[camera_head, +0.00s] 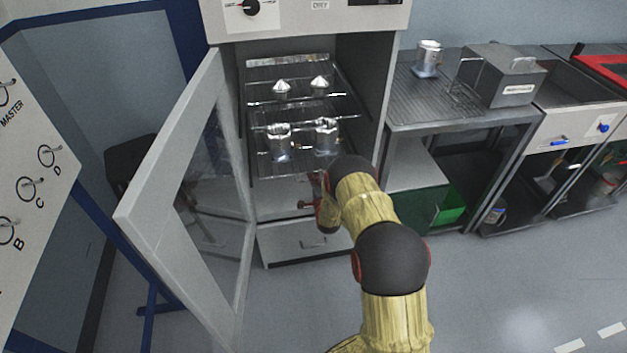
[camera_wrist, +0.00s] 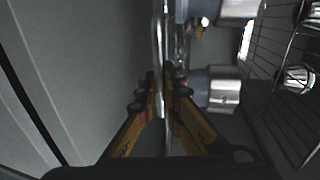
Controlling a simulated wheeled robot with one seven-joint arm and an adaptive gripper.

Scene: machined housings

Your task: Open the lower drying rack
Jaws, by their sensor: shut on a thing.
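The drying cabinet stands open and holds two wire racks. The lower rack (camera_head: 262,168) bears two shiny metal housings (camera_head: 279,143), (camera_head: 326,136). The upper rack (camera_head: 258,97) above it bears two small cone-shaped metal parts. My gripper (camera_head: 318,190) is at the front of the lower rack, partly hidden behind my arm. In the wrist view my gripper (camera_wrist: 161,92) has its fingers closed around a metal front bar (camera_wrist: 159,38) of the lower rack. The housings (camera_wrist: 224,90) show close beside the fingers there. How far the lower rack is out is hard to tell.
The cabinet's glazed door (camera_head: 175,145) stands swung open on the left. A closed drawer (camera_head: 300,240) is below the racks. A bench (camera_head: 460,118) with a metal cup and a grey box stands at right. The floor at right front is clear.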

